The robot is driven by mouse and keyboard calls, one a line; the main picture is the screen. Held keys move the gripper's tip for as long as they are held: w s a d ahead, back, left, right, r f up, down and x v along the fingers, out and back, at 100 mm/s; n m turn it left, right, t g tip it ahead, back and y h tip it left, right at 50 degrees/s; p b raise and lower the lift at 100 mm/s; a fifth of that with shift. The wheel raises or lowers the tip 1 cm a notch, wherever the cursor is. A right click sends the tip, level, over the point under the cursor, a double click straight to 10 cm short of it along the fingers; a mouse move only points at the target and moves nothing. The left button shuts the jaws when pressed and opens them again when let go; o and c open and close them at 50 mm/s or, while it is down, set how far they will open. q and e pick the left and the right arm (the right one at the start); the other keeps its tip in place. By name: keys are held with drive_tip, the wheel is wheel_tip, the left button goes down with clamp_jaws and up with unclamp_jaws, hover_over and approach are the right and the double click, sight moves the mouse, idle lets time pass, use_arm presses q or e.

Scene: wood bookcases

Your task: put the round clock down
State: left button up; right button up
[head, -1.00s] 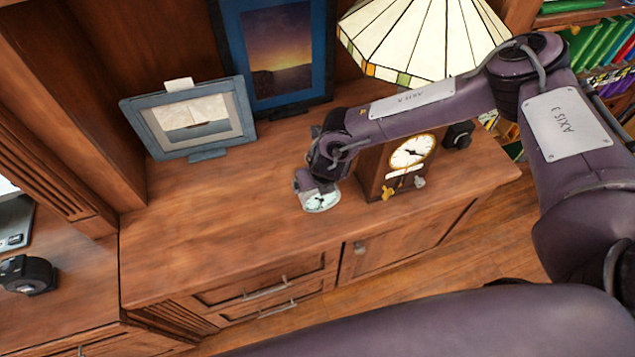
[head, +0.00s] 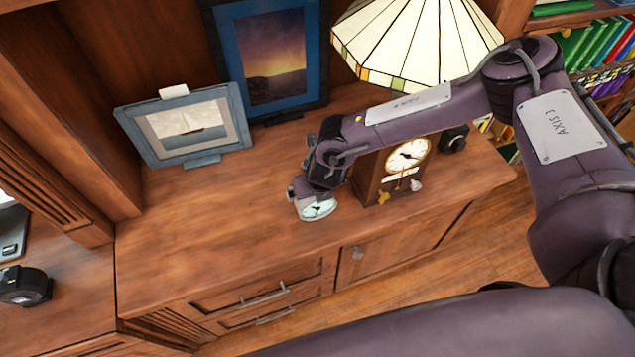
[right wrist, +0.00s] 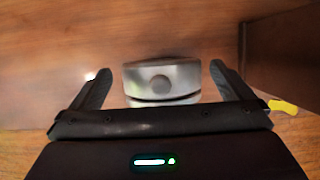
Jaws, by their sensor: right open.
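The round clock (head: 317,208) is a small silver clock with a pale face. In the head view it is on the wooden cabinet top (head: 220,235), near the front edge and left of the mantel clock. My right gripper (head: 303,194) is right behind it, at the end of the purple arm. In the right wrist view the clock's silver back (right wrist: 162,82) is between the two open fingers of my right gripper (right wrist: 160,76), with a gap on each side. My left gripper is not in view.
A wooden mantel clock (head: 366,180) stands close to the right of my gripper. A stained-glass lamp (head: 415,45) and a blue-framed picture (head: 272,60) are behind. A grey-framed picture (head: 187,128) stands at the left. The cabinet top left of the round clock is clear.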

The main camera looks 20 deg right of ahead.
drive_tip(key=b+v, duration=0.1)
drive_tip(key=v, duration=0.9)
drive_tip(key=shift+b, duration=0.35)
drive_tip(key=shift+s+a, duration=0.1)
drive_tip(key=shift+s, duration=0.05)
